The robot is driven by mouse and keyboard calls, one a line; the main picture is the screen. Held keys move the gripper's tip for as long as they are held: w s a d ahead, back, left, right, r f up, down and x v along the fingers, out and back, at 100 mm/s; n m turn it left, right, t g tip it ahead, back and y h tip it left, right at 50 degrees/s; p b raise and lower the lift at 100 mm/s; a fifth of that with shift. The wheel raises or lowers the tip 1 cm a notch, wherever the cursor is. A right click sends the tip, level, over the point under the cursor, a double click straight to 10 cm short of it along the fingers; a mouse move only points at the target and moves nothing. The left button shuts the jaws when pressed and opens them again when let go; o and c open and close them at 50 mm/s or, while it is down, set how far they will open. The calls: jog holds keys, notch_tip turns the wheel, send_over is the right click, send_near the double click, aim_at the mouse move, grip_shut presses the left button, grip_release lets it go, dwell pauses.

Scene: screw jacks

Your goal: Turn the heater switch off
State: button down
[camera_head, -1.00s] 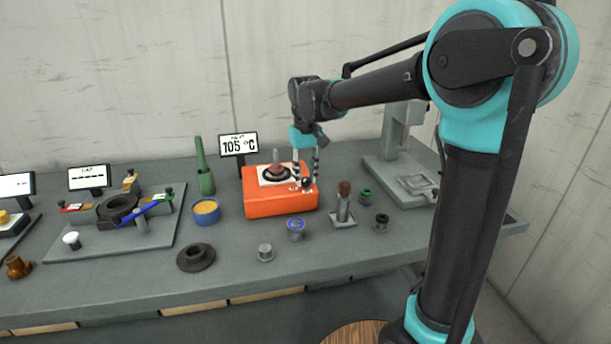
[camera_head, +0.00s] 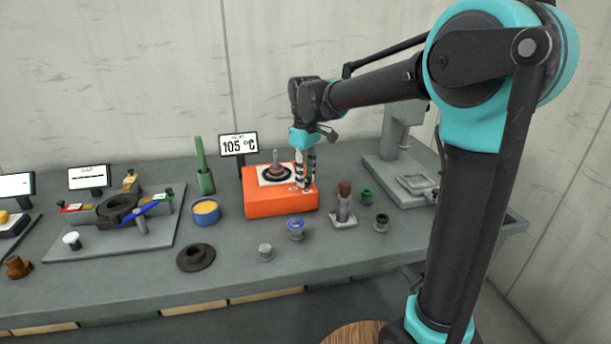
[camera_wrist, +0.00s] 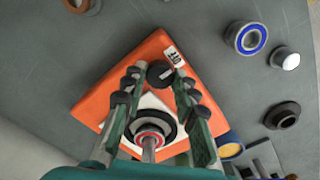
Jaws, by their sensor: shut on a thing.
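The heater is an orange box (camera_head: 280,206) on the bench, and it also shows in the wrist view (camera_wrist: 95,107). A white plate with a black ring and an upright metal post sits on its top. The heater switch is a round black knob (camera_wrist: 160,73) near one corner, beside a small white label (camera_wrist: 174,55) whose marks I cannot read surely. My gripper (camera_head: 305,187) points down over the right front of the box, with its fingers shut on the knob. In the head view the fingers hide the knob. The display (camera_head: 239,145) behind reads 105 °C.
A blue-ringed part (camera_head: 296,229) and a small stand with a brown top (camera_head: 343,205) are close in front and right. A grey press (camera_head: 392,150) stands at the right back.

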aim_at(306, 179)
dwell(0.3)
jog(key=c, duration=1.2)
grip_release()
jog(key=shift+r, duration=0.1)
notch_tip(306, 179, up, 12)
jog(key=shift+f, duration=0.1)
jog(key=shift+s, duration=0.1)
